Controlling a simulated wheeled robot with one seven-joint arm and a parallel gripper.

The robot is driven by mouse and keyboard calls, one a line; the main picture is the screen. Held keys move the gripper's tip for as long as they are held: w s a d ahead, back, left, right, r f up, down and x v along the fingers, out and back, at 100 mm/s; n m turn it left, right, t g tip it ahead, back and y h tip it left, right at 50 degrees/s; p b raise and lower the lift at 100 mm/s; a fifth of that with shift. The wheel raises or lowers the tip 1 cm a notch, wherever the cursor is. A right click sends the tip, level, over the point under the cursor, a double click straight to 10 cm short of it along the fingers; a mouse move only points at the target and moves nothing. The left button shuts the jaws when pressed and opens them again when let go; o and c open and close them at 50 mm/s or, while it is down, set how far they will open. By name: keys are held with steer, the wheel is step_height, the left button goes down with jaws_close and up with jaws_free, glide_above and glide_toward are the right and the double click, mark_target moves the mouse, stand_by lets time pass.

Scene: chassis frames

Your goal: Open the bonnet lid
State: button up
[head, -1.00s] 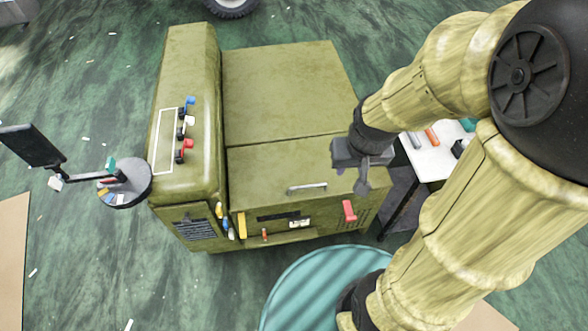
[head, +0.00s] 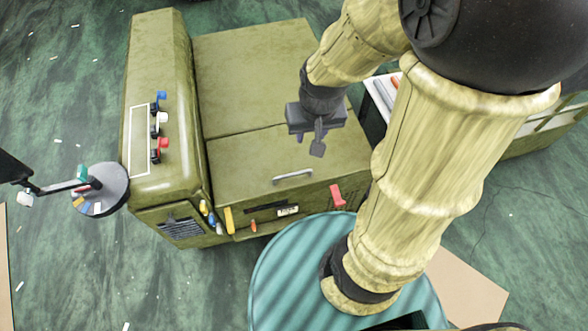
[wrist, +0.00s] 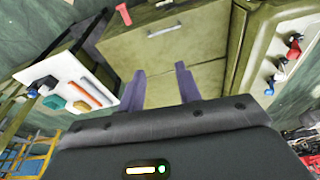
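The olive-green bonnet lid (head: 245,170) is the front panel on top of the machine, and it lies flat and closed. A silver bar handle (head: 293,177) is fixed near its front edge. The handle also shows in the wrist view (wrist: 165,31). A red latch-like piece (head: 337,196) sits on the front face, right of the handle. My gripper (head: 319,140) is above the lid, behind and right of the handle, apart from it. In the wrist view my gripper's two fingers (wrist: 160,88) are spread with nothing between them.
Left of the lid a raised olive housing (head: 155,100) carries blue, white and red levers. A round grey tray (head: 101,188) on an arm stands at far left. A white-topped side table with tools (wrist: 80,88) stands beside the machine. Green floor lies around.

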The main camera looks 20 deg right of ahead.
steer(key=w+f+m+g+b, duration=0.2)
steer(key=w+f+m+b, duration=0.55)
steer(key=f+b, duration=0.2)
steer(key=m+g+b, duration=0.3)
steer(key=m+b, duration=0.6)
steer(key=m, duration=0.1)
glide_above(294, 169)
steer(key=a, duration=0.1)
steer(key=w+f+x, duration=0.1)
steer(key=w+x, duration=0.2)
steer(key=x, duration=1)
steer(key=shift+s+r+p, duration=0.15)
steer(key=shift+r+p, duration=0.15)
steer(key=shift+r, duration=0.05)
steer(key=b+x, duration=0.1)
steer(key=x, duration=0.5)
steer(key=b+x, duration=0.1)
steer(key=x, duration=0.4)
steer(key=b+x, duration=0.1)
steer(key=x, duration=0.5)
steer(key=shift+w+f, duration=0.2)
steer(key=shift+f, duration=0.15)
steer(key=shift+c, duration=0.2)
jaws_close()
